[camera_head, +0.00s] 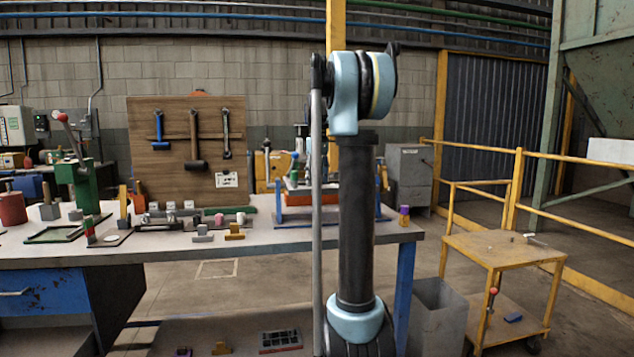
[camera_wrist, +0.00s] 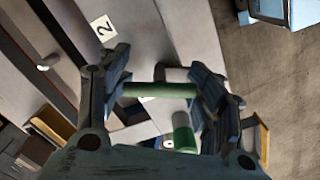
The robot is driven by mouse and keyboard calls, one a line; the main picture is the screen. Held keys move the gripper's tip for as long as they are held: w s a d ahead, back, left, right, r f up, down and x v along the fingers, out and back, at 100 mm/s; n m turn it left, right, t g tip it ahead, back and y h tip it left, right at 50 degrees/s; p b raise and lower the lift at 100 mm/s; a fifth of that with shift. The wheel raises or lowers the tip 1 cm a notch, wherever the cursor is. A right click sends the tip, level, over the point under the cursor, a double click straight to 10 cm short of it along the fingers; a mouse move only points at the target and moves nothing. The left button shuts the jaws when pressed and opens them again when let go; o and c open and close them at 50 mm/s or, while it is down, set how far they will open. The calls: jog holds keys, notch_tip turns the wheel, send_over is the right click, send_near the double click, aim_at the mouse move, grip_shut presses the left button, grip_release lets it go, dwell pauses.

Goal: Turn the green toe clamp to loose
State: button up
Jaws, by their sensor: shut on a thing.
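In the wrist view, a green bar (camera_wrist: 160,90), which looks like part of the green toe clamp, spans the gap between the two dark fingers of my gripper (camera_wrist: 163,92). My gripper is shut on it, with a finger at each end. A short green cylinder with a pale end (camera_wrist: 184,132) shows just below the bar, between the fingers. The clamp's base and the position of its lever are hard to make out. In the head view, my arm hides most of the gripper and the clamp near the blue-ended fixture (camera_head: 280,203).
The workbench (camera_head: 250,246) carries several small clamps and blocks on its left. A tool board (camera_head: 170,150) with hanging hammers stands behind it. A purple and orange block (camera_head: 403,215) stands near the right edge. A yellow cart (camera_head: 505,248) stands at right.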

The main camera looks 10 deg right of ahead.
jog(key=m, duration=0.6)
jog(key=shift+a, duration=0.15)
jog(key=m, duration=0.6)
jog(key=shift+w+m, duration=0.15)
jog(key=shift+m, duration=0.15)
jog(key=shift+a, duration=0.1)
jog(key=o, duration=0.9)
jog(key=shift+o, duration=0.2)
jog(key=shift+r, duration=0.15)
notch_tip(320, 180, up, 12)
